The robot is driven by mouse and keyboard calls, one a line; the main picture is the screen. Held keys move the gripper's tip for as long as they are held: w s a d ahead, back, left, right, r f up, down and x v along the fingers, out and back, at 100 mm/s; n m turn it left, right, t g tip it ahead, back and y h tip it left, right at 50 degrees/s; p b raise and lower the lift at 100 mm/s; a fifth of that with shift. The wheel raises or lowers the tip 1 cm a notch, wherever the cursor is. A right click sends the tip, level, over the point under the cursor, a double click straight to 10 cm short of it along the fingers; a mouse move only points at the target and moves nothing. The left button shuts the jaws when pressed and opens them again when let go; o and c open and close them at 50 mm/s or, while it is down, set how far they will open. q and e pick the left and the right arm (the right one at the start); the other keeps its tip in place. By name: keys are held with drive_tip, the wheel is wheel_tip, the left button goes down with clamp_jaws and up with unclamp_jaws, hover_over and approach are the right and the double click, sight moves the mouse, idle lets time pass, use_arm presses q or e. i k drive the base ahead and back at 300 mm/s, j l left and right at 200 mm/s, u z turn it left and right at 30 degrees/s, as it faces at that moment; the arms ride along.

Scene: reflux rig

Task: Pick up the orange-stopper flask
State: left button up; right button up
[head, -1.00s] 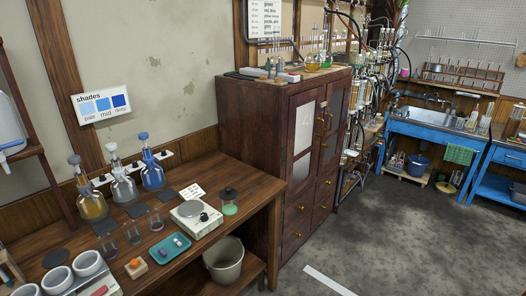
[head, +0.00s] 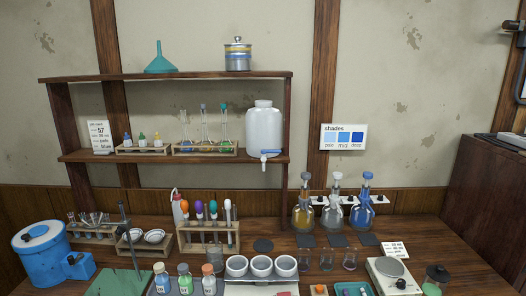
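I cannot make out a flask with a clearly orange stopper. Long-necked flasks (head: 203,135) with small coloured tops stand in a wooden rack on the shelf; their stopper colours are too small to tell surely. An orange-topped tube (head: 185,208) stands upright in a wooden rack on the bench, beside purple-, green- and white-topped ones. Small jars (head: 185,284) with coloured contents and reddish or pale caps stand at the bench's front edge. Neither of my grippers is in view.
A white carboy (head: 263,130) stands on the shelf (head: 110,78). Three stoppered dispenser bottles (head: 333,214) stand at the back of the bench. White crucibles (head: 260,266), a white scale (head: 396,276) and a blue drum (head: 40,252) crowd the bench.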

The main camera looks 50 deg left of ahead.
sight(186, 140)
drive_tip(key=j+u, duration=0.1)
drive_tip(key=u, duration=1.4)
